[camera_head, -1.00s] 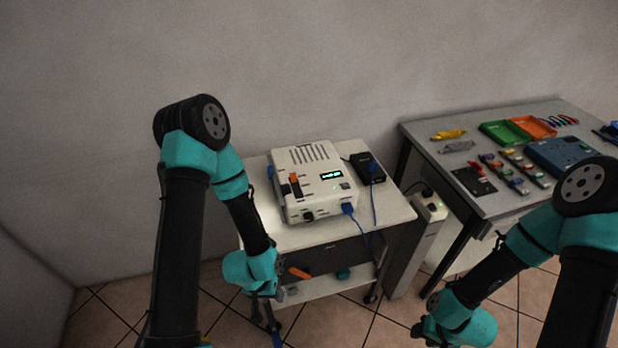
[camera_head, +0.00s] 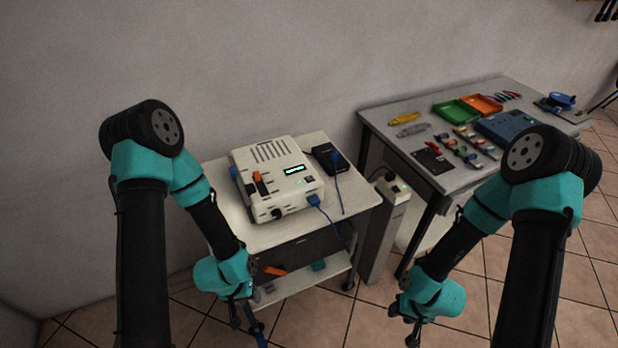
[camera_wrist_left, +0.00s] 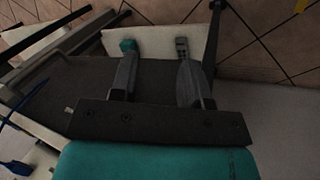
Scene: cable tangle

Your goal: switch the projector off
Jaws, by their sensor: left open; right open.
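The projector (camera_head: 290,192) is a white box on the small cart's top, with a lit green display (camera_head: 294,170), an orange rocker-like part (camera_head: 257,177) and a blue cable plugged into its front. My left gripper (camera_head: 245,318) hangs low in front of the cart, below the projector. In the left wrist view its two fingers (camera_wrist_left: 155,80) are apart with nothing between them. My right gripper (camera_head: 402,322) is over the floor, right of the cart, apart from everything; its fingers are small in the head view.
A black adapter box (camera_head: 326,157) sits beside the projector on the cart (camera_head: 352,203). The workbench holds green and orange trays and several small parts. A wall closes the back.

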